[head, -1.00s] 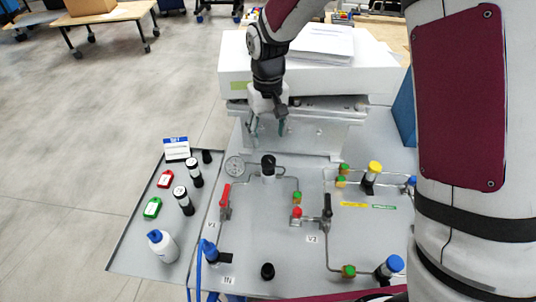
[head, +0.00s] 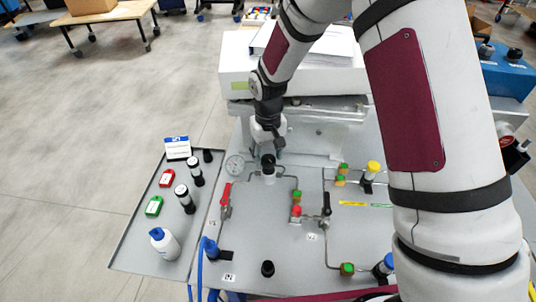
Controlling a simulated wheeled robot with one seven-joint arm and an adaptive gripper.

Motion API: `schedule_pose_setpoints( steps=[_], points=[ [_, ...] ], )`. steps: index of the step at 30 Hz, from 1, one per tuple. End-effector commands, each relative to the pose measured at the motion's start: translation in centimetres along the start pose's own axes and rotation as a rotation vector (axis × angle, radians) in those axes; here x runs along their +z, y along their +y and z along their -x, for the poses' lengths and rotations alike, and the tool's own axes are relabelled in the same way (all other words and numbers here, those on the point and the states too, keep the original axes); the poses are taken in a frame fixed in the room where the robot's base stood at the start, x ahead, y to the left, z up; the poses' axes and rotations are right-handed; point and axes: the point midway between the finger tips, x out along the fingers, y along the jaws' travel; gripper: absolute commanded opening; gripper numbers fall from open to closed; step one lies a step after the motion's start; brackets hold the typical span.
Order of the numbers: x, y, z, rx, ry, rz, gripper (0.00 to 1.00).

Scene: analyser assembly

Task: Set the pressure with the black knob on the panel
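The black knob (head: 268,160) stands upright on a pale regulator body on the grey panel (head: 245,240). A round pressure gauge (head: 235,166) sits just left of it. A second black knob-like part (head: 267,269) is near the panel's front edge. My gripper (head: 271,148) points down just behind and above the knob by the gauge, close to it in the picture. I cannot tell whether they touch. The fingers are small and partly hidden, so their opening is unclear.
A red-handled valve (head: 226,194), a black-handled valve (head: 326,204) and a yellow-capped part (head: 372,168) rise from the panel. A side tray (head: 135,240) at left holds a white bottle (head: 164,243), vials and tags. A white analyser box (head: 235,72) stands behind.

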Motion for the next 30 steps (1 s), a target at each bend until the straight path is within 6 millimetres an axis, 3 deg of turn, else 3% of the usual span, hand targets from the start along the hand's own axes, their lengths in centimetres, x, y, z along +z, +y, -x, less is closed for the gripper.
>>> schedule_pose_setpoints(
  steps=[1,4,10,18,27,28,30],
  points=[
    [0.00,0.00,0.01,0.000,0.000,0.000,0.29],
    [0.00,0.00,0.01,0.000,0.000,0.000,0.07],
    [0.01,-0.02,0.01,0.000,-0.001,-0.038,0.06],
    [0.05,0.07,0.00,0.000,-0.001,-0.258,0.06],
    [0.06,0.10,-0.01,0.000,-0.001,-0.273,0.06],
    [0.06,0.10,-0.01,0.000,-0.001,-0.273,0.41],
    [0.05,0.10,0.00,0.000,-0.001,-0.273,0.54]
  ],
)
